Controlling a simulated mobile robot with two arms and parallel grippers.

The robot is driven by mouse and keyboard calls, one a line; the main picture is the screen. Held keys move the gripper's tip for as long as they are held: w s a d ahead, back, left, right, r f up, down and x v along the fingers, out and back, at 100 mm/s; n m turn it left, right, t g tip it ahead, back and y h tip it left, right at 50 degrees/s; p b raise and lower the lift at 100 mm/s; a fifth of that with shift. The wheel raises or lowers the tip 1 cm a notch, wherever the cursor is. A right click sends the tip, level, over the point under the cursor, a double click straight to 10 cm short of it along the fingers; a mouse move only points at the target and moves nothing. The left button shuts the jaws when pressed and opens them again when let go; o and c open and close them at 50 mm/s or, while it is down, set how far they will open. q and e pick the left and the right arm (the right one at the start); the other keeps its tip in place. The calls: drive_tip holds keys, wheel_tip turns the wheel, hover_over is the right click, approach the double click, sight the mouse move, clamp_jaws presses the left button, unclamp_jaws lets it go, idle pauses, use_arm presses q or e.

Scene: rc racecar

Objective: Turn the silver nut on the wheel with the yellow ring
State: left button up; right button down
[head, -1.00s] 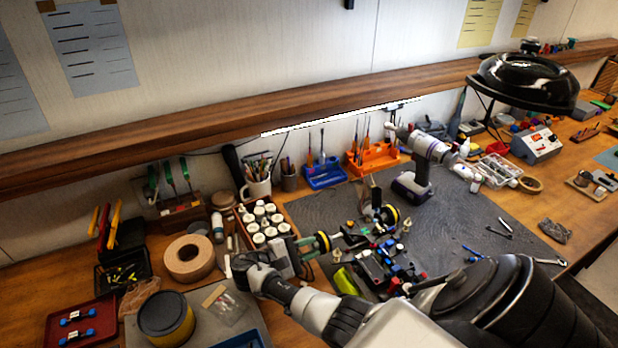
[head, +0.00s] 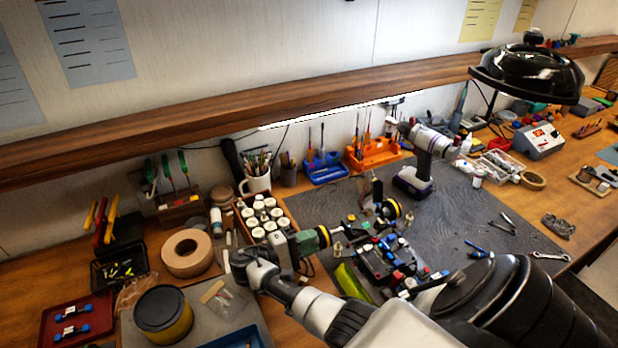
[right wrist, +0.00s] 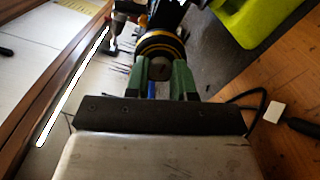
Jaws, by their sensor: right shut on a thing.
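The racecar chassis (head: 385,258) lies on the dark mat with blue, red and black parts on it. A wheel with a yellow ring (head: 323,236) is at its left end, and a second yellow-ringed wheel (head: 391,209) is at its far side. My right gripper (head: 312,240) reaches the left wheel from the left. In the right wrist view its green fingers (right wrist: 164,75) are shut on the grey nut (right wrist: 160,68) at the middle of the yellow-ringed wheel (right wrist: 163,42). The fingers hide the nut's sides. My left gripper is out of view.
A box of white-capped bottles (head: 264,217) stands close behind my right gripper. A power drill (head: 424,160) stands behind the chassis. A tape roll (head: 188,253) and a yellow tin (head: 163,316) are at left.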

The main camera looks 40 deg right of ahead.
drive_tip(key=c, duration=0.9)
unclamp_jaws()
drive_tip(key=b+v, duration=0.3)
drive_tip(key=v, duration=0.7)
drive_tip(key=shift+a+f, duration=0.1)
drive_tip(key=shift+f, duration=0.05)
drive_tip(key=shift+w+a+b, duration=0.1)
drive_tip(key=shift+a+b, duration=0.2)
drive_tip(key=shift+a, duration=0.1)
